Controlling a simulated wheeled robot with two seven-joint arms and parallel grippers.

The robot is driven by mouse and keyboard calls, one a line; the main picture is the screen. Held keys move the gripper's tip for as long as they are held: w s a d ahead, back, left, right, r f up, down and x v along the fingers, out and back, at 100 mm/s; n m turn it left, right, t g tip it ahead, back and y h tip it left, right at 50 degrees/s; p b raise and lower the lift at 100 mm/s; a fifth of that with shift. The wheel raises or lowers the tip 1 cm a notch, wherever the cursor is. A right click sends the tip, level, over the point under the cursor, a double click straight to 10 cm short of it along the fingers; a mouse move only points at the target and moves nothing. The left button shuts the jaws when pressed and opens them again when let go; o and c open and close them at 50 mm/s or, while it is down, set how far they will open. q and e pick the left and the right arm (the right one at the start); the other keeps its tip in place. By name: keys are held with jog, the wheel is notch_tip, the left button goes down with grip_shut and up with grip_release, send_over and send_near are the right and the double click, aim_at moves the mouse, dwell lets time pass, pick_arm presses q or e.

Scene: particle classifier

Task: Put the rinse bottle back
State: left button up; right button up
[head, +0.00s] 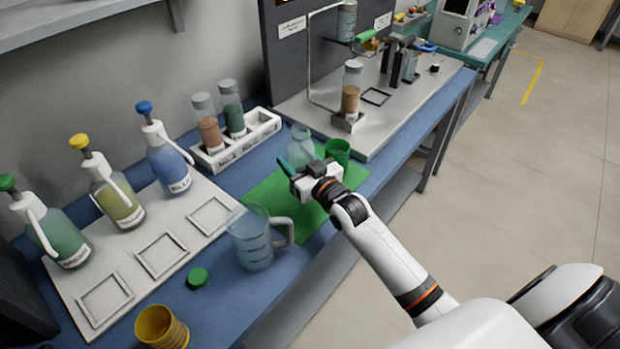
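Three pump-topped bottles stand along the back of a white board (135,250): one green (60,235), one yellow (118,203) and one blue (170,170). Their labels are too small to read surely, so I cannot tell which is the rinse bottle. My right gripper (287,168) is over the green mat (265,200), close to a clear bottle (300,145) just behind it. The small finger area is partly hidden, so I cannot tell whether it is open, shut or touching that bottle. My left gripper is not in view.
Empty square frames (162,256) lie on the board. A clear jug (252,240), a green cap (198,277) and a yellow cup (161,328) stand in front. A green cup (338,151) is beside my gripper. A white rack (240,143) holds two jars behind.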

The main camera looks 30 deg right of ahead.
aim_at(288, 148)
jog(key=r, duration=0.1)
jog(key=a+r+p, duration=0.1)
jog(key=r, duration=0.1)
jog(key=a+r+p, duration=0.1)
jog(key=shift+s+r, duration=0.2)
jog(key=shift+r, duration=0.15)
jog(key=shift+y, duration=0.3)
jog(key=f, duration=0.9)
jog(key=shift+a+f, duration=0.3)
jog(key=shift+a, duration=0.05)
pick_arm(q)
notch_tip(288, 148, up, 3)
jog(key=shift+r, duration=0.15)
pick_arm(e)
jog(key=shift+f, duration=0.1)
jog(key=o, duration=1.2)
jog(key=shift+o, duration=0.2)
